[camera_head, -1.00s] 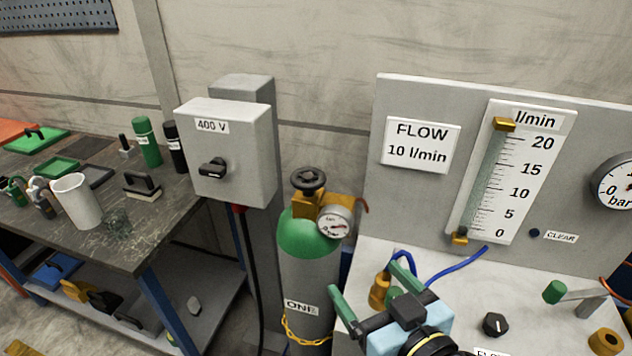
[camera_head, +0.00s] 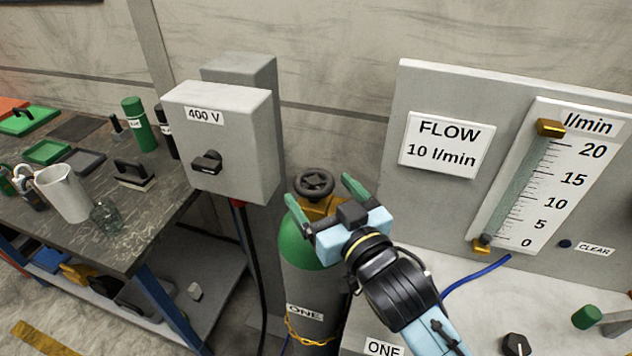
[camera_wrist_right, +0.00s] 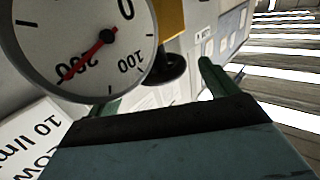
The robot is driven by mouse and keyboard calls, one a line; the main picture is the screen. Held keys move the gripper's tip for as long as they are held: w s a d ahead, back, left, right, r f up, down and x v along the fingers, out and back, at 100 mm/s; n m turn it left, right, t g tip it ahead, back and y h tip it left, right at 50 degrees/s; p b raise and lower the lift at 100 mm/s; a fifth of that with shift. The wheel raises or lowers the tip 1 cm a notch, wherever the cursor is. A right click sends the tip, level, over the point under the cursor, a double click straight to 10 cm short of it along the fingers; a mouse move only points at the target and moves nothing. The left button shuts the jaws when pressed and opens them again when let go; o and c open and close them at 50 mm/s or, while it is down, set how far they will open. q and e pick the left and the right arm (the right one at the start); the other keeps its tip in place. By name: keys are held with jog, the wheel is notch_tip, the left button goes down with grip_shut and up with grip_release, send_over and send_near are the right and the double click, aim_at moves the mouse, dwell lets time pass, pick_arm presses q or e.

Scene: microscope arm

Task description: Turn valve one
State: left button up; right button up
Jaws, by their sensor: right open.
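Valve one's black handwheel (camera_head: 314,183) sits on the brass valve body (camera_head: 322,207) atop the green-shouldered gas cylinder (camera_head: 297,245) labelled ONE. My right gripper (camera_head: 317,188) is open, its green fingers spread on either side of the valve in the head view. Its palm covers the cylinder's pressure gauge there. In the right wrist view the gauge (camera_wrist_right: 80,45) looms large at the left, with the black wheel (camera_wrist_right: 167,70) and brass body (camera_wrist_right: 172,18) beside it. The right finger (camera_wrist_right: 210,75) stands clear; the other is mostly hidden. I see no grip on the wheel. My left gripper is out of view.
A grey 400 V switch box (camera_head: 225,135) stands just left of the cylinder. A flow panel (camera_head: 500,90) with a scale rises at the right above a pale bench. A chain (camera_head: 305,335) crosses the cylinder. A workbench (camera_head: 150,215) with a mug and bottles lies left.

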aim_at(323, 197)
jog(key=shift+x, duration=0.8)
jog(key=shift+w+a, duration=0.1)
jog(key=shift+w, duration=0.25)
jog(key=shift+w+a, duration=0.15)
jog(key=shift+w, duration=0.15)
jog(key=shift+c, duration=0.3)
jog(key=c, duration=0.9)
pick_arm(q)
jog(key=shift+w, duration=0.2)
pick_arm(e)
jog(key=shift+a+h, duration=0.1)
jog(key=shift+h, duration=0.2)
jog(key=shift+c, duration=0.2)
